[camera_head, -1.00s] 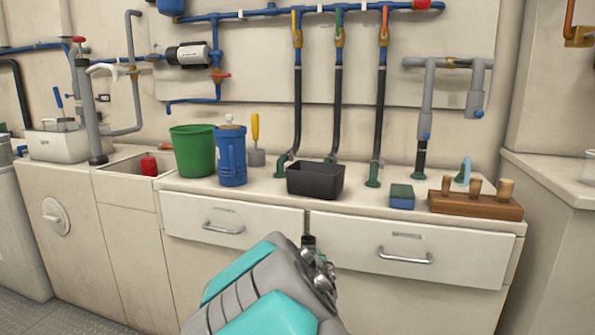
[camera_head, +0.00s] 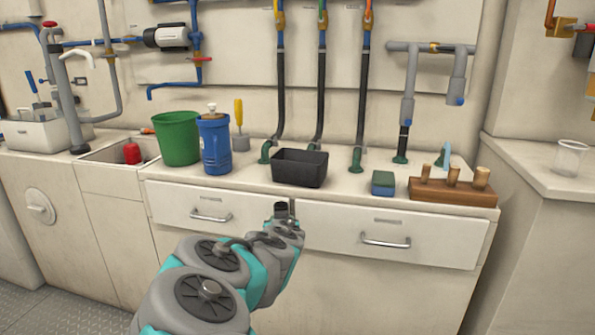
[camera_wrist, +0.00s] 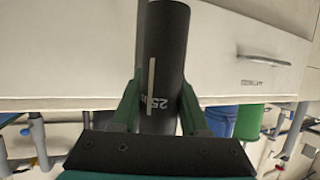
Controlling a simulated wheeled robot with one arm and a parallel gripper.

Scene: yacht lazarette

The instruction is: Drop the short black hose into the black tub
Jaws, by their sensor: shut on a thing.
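The black tub (camera_head: 299,170) is an open, dark rectangular bin standing on the white counter in the head view, near the front edge. My gripper (camera_wrist: 160,95) is shut on the short black hose (camera_wrist: 165,45), a dark tube with a white stripe and white print. The green fingers press on either side of the hose in the wrist view. In the head view a dark hose end (camera_head: 281,207) shows at the end of my arm, in front of the drawer fronts and lower in the picture than the tub. My fingers are not clear there.
A blue jug (camera_head: 215,145) and green bucket (camera_head: 178,138) stand left of the tub. A blue-green sponge (camera_head: 383,183) and wooden rack (camera_head: 452,192) stand right. Hoses and pipes (camera_head: 320,95) rise behind it. Drawer handles (camera_head: 385,241) stick out below the counter.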

